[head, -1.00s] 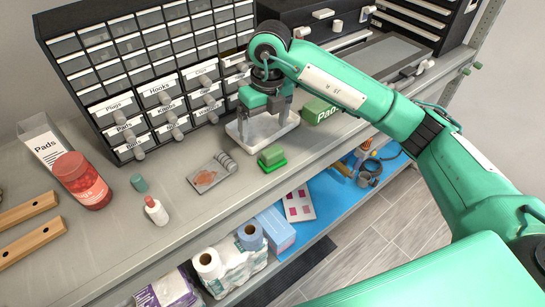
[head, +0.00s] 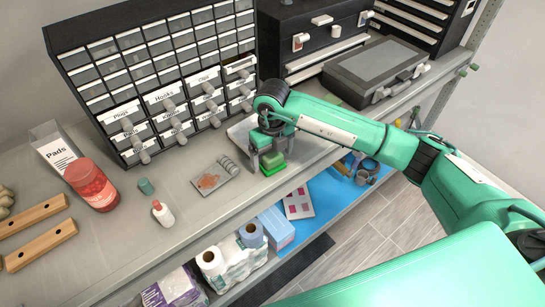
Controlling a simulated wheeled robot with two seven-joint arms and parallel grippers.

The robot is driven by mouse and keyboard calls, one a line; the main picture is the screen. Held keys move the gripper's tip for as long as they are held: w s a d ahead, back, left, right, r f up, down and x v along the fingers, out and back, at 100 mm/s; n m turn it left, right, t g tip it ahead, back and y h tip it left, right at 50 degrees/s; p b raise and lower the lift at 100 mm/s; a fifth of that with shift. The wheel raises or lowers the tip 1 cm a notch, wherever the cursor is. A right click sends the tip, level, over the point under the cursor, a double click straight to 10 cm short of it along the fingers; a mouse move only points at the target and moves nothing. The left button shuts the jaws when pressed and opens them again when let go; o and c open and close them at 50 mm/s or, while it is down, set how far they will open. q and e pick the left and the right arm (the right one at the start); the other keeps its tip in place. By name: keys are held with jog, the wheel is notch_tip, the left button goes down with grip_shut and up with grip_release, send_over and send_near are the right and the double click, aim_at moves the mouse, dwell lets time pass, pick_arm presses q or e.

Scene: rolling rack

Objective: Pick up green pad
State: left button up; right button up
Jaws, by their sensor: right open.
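The green pad (head: 273,167) lies on the upper shelf near its front edge, right of a small grey plate with an orange patch. My right gripper (head: 268,160) is over it, pointing down, with its grey fingers open and seemingly on either side of the pad. I cannot tell whether the fingers touch it. The pad's far part is partly hidden by the gripper. My left gripper is not in the view.
A drawer cabinet (head: 150,75) stands behind. A white tray (head: 236,131) is just behind the gripper. The grey plate (head: 209,181), a white bottle (head: 163,213), a red jar (head: 91,186) and a Pads box (head: 55,150) stand to the left. A grey case (head: 375,70) lies at the back right.

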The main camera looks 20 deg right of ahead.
aim_at(272, 154)
jog(key=shift+f+p, duration=0.45)
jog(key=shift+f, duration=0.9)
jog(key=shift+c, duration=0.4)
jog(key=c, duration=1)
jog(key=shift+r, duration=0.15)
notch_tip(272, 154, up, 10)
jog(key=b, duration=0.4)
jog(key=shift+w, duration=0.15)
jog(key=shift+r+b, duration=1.1)
jog(key=shift+r, duration=3.8)
